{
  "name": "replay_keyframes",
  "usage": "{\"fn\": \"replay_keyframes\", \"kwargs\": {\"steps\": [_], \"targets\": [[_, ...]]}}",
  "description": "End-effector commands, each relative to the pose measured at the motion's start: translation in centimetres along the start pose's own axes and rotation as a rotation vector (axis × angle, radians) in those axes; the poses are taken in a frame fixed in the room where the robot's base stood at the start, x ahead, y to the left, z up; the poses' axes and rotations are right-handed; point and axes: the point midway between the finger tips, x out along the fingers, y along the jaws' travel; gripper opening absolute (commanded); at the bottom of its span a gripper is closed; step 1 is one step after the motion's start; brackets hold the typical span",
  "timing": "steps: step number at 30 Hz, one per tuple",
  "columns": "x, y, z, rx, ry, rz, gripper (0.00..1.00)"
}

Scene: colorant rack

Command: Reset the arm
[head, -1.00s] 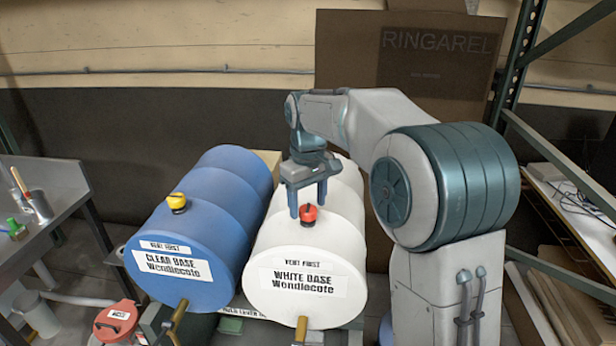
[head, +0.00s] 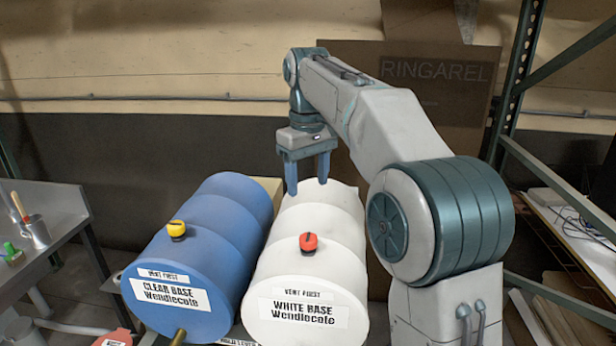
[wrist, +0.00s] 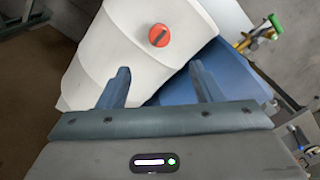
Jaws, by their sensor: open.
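My gripper (head: 306,172) is open and empty, with its fingers pointing down above the rear part of the white drum in the head view. In the wrist view my gripper (wrist: 160,88) shows both fingers apart with nothing between them. The white drum (head: 285,262), labelled "WHITE BASE", has a red cap (head: 308,242) on top. The red cap also shows in the wrist view (wrist: 160,37), beyond the fingertips and apart from them.
A blue drum (head: 225,222) labelled "CLEAR BASE", with a yellow cap (head: 176,230), lies left of the white drum. A metal bench (head: 62,207) stands at left. Behind my arm is a brown cardboard box (head: 455,120). A green rack post (head: 517,85) and shelf are at right.

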Motion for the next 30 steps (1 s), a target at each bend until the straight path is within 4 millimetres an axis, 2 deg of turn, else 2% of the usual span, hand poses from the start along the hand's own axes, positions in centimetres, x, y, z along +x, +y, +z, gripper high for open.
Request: {"fn": "replay_keyframes", "kwargs": {"steps": [7, 11, 20, 26, 30], "targets": [[0.1, 0.0, 0.6, 0.013, 0.005, 0.005, 0.59], [0.2, -0.2, 2.8, 0.059, 0.028, 0.024, 0.59], [2.9, -1.1, 11.3, 0.24, 0.12, 0.077, 0.59], [6.3, -2.2, 17.4, 0.368, 0.189, 0.097, 0.59], [9.5, -3.3, 21.6, 0.458, 0.241, 0.105, 0.59]]}}
